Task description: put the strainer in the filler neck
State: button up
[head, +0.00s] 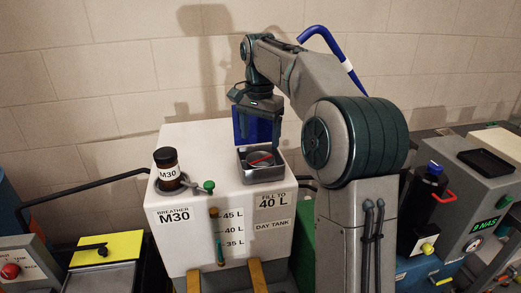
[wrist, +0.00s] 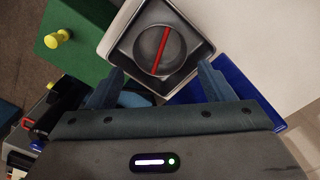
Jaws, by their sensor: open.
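My gripper (head: 258,118) is above and behind the neck. In the wrist view its two fingers (wrist: 160,74) are spread apart and empty, short of the strainer and not touching it.
A blue panel (head: 243,128) stands behind the neck, close to my fingers. A dark M30 breather jar (head: 168,170) and a green knob (head: 209,186) are on the tank's left part. The tank top (head: 200,145) between is clear. A grey machine (head: 480,190) stands at right.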

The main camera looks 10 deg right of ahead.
jog(key=s+a+n+t, duration=0.1)
jog(key=s+n, duration=0.4)
jog(key=s, duration=0.8)
jog(key=s+f+n+t, duration=0.1)
jog(key=s+f+n, duration=0.1)
jog(key=s+f, duration=0.3)
jog(key=s+d+f+n+t, duration=0.1)
jog(key=s+f+n, duration=0.1)
jog(key=s+f, duration=0.4)
jog(key=s, duration=0.5)
jog(key=shift+f, duration=0.3)
jog(key=shift+s+d, duration=0.1)
